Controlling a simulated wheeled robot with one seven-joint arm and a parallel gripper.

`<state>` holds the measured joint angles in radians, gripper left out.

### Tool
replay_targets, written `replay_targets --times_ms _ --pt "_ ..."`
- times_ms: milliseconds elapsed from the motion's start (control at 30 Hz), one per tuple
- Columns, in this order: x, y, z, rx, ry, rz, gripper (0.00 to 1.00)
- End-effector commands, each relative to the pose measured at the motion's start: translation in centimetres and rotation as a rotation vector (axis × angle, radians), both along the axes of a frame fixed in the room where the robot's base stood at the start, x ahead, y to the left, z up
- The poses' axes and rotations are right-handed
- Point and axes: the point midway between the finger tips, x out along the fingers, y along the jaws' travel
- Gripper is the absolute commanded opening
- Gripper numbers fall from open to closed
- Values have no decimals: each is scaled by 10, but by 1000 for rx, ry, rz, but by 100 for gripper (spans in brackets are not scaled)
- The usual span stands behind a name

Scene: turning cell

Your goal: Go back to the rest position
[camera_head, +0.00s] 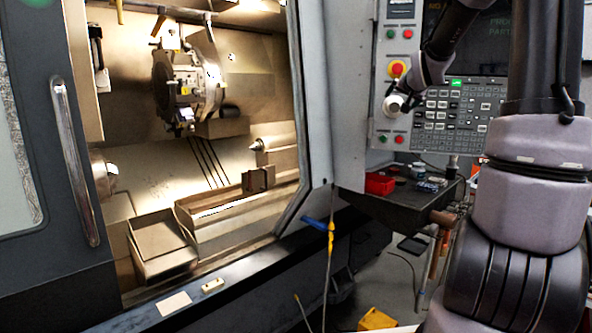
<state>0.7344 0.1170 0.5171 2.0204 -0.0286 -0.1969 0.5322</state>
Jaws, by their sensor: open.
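My arm (530,190) stands large at the right edge of the camera_head view. Its upper links leave the top of the picture. A darker, thinner link (428,66) of mine comes down in front of the control panel (455,118). It ends near a white round part, which may belong to my arm or to the panel. I make out no gripper fingers in this view. No held object shows.
The lathe's door opening is uncovered on the left, with the tool turret (187,85), tailstock (270,152) and a door handle (75,160). A dark side table (400,205) with a red bin (380,184) stands below the panel. A yellow object (376,320) lies on the floor.

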Motion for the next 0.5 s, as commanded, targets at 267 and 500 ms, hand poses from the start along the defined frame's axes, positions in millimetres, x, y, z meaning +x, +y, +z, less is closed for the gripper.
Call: replay_targets --times_ms 267,500 --pt "-121 91 7 -70 235 65 97" --pt "-258 146 -8 -17 416 169 97"
